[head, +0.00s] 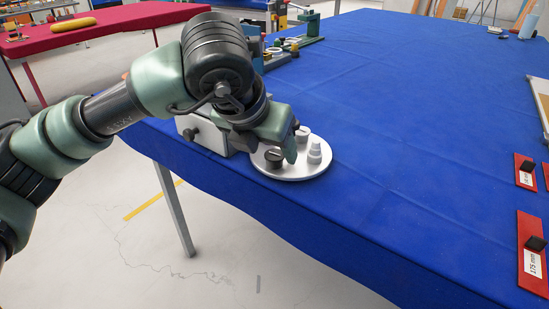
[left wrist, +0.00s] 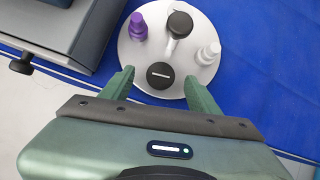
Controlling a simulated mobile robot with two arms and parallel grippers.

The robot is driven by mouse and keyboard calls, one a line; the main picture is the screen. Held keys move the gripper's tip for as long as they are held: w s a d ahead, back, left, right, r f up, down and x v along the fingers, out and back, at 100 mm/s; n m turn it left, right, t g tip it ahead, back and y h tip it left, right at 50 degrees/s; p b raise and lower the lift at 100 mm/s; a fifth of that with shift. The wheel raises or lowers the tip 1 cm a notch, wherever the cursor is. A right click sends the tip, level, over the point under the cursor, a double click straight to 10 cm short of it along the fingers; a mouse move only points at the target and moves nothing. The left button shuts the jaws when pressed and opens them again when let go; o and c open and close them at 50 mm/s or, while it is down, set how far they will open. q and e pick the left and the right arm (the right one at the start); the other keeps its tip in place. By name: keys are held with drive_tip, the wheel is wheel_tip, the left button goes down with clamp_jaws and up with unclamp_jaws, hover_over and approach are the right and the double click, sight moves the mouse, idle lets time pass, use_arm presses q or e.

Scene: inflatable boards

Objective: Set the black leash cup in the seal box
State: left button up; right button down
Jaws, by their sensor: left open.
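A black leash cup (left wrist: 160,75), a dark disc with a pale bar across its top, sits on the near part of a round white tray (left wrist: 140,63) in the left wrist view. In the head view the cup (head: 273,156) is on the tray (head: 312,172) at the table's edge. My left gripper (left wrist: 159,80) is open, with its fingertips on either side of the cup and visible gaps to it. In the head view the left gripper (head: 283,148) is low over the tray. I cannot tell for sure which thing is the seal box. My right gripper is not seen.
The tray also bears a purple fitting (left wrist: 138,27), a black-topped white piece (left wrist: 180,25) and a white stepped fitting (left wrist: 209,53). A grey box (head: 207,133) with a knob stands left beside the tray. Red plates (head: 532,250) lie far right; the blue table's middle is clear.

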use_arm(q)
drive_tip(key=shift+x, duration=0.95)
clamp_jaws()
drive_tip(key=shift+r, duration=0.1)
